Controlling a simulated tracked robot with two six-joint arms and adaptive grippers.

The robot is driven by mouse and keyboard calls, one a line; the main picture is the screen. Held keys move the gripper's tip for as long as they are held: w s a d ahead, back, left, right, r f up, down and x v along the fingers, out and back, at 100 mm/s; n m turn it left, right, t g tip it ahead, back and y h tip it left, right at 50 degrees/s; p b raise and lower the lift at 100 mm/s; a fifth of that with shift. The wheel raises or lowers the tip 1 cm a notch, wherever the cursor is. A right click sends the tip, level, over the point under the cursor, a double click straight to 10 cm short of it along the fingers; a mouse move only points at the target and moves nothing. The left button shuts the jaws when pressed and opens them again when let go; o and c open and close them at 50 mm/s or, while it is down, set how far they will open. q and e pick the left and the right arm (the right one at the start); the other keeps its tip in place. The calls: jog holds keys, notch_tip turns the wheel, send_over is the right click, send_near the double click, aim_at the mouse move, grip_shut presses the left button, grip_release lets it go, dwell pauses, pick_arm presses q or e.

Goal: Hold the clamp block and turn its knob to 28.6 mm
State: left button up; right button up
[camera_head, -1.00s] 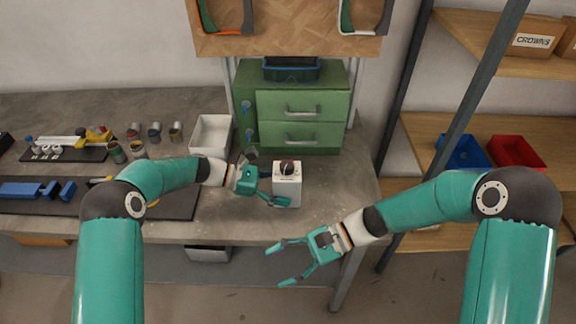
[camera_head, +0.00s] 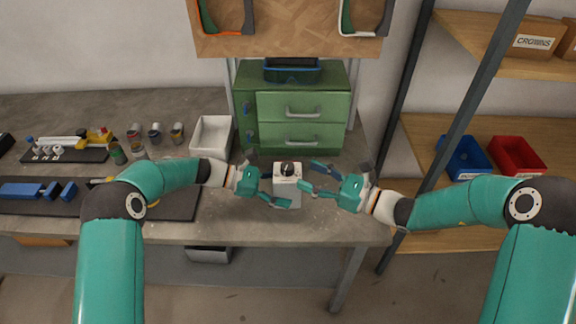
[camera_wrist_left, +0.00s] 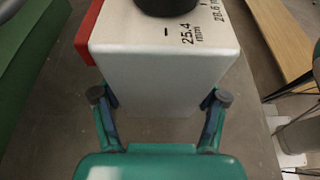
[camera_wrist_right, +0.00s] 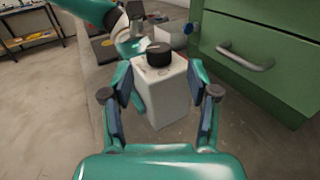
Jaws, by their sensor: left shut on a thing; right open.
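The white clamp block (camera_head: 287,187) stands upright on the bench with a black knob (camera_head: 288,169) on top. In the left wrist view the block (camera_wrist_left: 165,60) carries the marks "25.4 mm" and "28.6 mm" beside the knob (camera_wrist_left: 166,5), with a red part at its left edge. My left gripper (camera_head: 270,189) is shut on the block, one finger on each side. My right gripper (camera_head: 316,178) is open just right of the block. In the right wrist view the block (camera_wrist_right: 162,95) and knob (camera_wrist_right: 159,53) show ahead between the open fingers. The knob's exact setting is unclear.
A green drawer cabinet (camera_head: 303,107) stands close behind the block. A white bin (camera_head: 211,136) and several small cans are to the left, with dark trays beyond. Shelving with blue and red bins (camera_head: 516,157) stands at the right.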

aim_at(288, 165)
jog(key=x, duration=0.6)
jog(key=shift+w+a, duration=0.15)
jog(key=shift+a, duration=0.25)
grip_shut()
jog(key=shift+w+d+n+g+y, duration=0.15)
jog(key=shift+n+g+y, duration=0.35)
jog(key=shift+n+g, duration=0.5)
jog(key=shift+n+g+y, duration=0.5)
jog(key=shift+n+g, duration=0.5)
jog(key=shift+g, duration=1)
grip_release()
